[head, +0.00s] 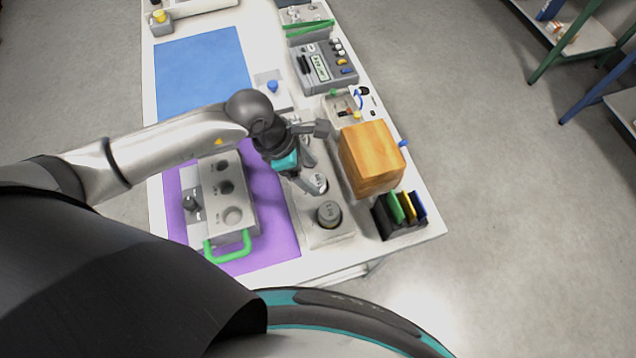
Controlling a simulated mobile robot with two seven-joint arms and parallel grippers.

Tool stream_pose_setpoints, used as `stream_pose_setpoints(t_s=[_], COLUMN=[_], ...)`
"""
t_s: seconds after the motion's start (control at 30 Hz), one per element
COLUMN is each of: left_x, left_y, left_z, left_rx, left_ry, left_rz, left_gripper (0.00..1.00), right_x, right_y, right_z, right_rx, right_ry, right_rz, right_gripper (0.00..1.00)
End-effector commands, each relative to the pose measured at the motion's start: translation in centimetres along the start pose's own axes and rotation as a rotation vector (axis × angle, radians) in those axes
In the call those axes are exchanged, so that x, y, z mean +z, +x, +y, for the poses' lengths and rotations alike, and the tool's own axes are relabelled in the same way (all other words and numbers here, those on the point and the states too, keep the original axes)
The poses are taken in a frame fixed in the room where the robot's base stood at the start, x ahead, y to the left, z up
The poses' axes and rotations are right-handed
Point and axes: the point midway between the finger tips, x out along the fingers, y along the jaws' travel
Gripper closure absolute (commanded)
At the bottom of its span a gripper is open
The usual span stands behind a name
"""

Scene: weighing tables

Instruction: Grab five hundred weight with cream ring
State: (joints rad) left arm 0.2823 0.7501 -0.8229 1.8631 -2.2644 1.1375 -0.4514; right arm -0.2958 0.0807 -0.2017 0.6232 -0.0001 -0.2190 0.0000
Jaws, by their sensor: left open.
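My left gripper (308,178) reaches in from the left over the table and points down, with its fingers apart. A small grey weight (319,183) with a pale top is right at its fingertips; the fingers partly hide it, and I cannot tell if they touch it. A larger dark grey weight (328,213) stands upright just nearer on the same pale tray (327,238). The markings on both are too small to read, and I cannot make out a cream ring. My right gripper is not in view.
A grey block with round holes and a green handle (229,247) sits on the purple mat (273,216). A wooden box (371,158) stands close right of the weights, with a dark rack (399,217) nearer. The blue mat (202,72) is clear.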

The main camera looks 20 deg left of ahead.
Motion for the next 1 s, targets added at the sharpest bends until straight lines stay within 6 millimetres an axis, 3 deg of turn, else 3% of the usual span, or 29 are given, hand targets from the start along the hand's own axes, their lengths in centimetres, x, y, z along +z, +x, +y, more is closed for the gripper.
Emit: stream_pose_setpoints(t_s=[0.2,0.5,1.0], left_x=[0.0,0.0,0.0], left_y=[2.4,2.7,2.6], left_z=[0.0,0.0,0.0], left_rx=[-0.001,0.0,0.0], left_ry=[0.0,0.0,0.0], left_rz=[0.0,0.0,0.0], left_gripper=[0.23,0.23,0.8], right_x=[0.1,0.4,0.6], right_y=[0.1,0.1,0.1], right_z=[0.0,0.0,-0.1], right_rx=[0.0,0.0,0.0], right_ry=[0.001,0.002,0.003], right_rz=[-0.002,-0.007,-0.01], right_gripper=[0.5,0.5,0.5])
